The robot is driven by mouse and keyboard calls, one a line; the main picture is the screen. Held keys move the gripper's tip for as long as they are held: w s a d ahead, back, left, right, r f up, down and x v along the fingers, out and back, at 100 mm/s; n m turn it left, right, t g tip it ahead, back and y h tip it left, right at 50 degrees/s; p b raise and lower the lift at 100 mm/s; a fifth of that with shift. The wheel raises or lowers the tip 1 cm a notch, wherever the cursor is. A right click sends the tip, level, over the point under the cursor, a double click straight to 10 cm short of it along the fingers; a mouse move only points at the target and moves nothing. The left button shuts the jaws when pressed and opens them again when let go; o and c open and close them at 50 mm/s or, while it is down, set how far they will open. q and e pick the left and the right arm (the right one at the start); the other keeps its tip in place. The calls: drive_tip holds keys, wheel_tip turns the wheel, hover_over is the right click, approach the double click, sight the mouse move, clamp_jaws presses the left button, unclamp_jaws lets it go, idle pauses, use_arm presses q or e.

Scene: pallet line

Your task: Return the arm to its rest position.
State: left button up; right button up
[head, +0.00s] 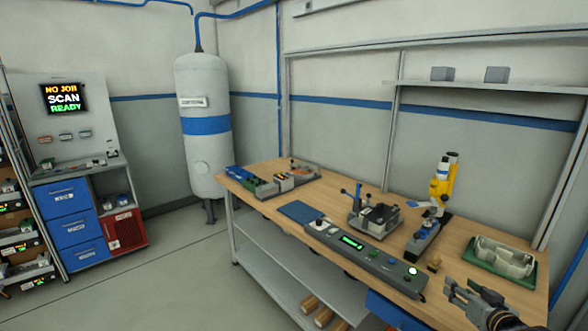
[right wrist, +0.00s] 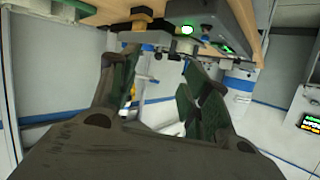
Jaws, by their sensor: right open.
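My right gripper (head: 470,298) shows at the lower right of the head view, in front of the wooden workbench's near right edge. In the right wrist view its two dark green fingers (right wrist: 160,90) stand well apart with nothing between them, so it is open and empty. The workbench (head: 330,190) fills the right half of the head view. My left gripper is in neither view.
A grey control box (head: 360,256) with lit buttons lies along the bench's front edge. A green tray (head: 498,262) with a grey part, a yellow device (head: 440,185) and a fixture (head: 375,217) stand behind. Open floor (head: 170,275) lies left of the bench.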

drive_tip(key=s+a+f+n+g+y, duration=0.1)
drive_tip(key=s+a+f+n+g, duration=0.1)
drive_tip(key=s+a+f+g, duration=0.7)
drive_tip(key=s+a+f+n+g, duration=0.1)
drive_tip(key=s+a+f, duration=0.3)
drive_tip(key=s+a, duration=0.3)
drive_tip(key=s+a+f+n, duration=0.1)
drive_tip(key=s+a+f, duration=0.2)
drive_tip(key=s+a, duration=0.45)
wheel_tip(320, 180, down, 32)
drive_tip(key=g, duration=0.2)
drive_tip(key=s+d+f, duration=0.2)
drive_tip(key=s+f, duration=0.8)
drive_tip(key=s, duration=0.1)
drive_tip(key=s+d+f+n, duration=0.1)
drive_tip(key=s+d+f, duration=0.2)
drive_tip(key=s+f, duration=0.7)
drive_tip(key=shift+s+d+f+g, duration=0.2)
drive_tip(key=shift+s+f+g, duration=0.2)
drive_tip(key=shift+s, duration=0.1)
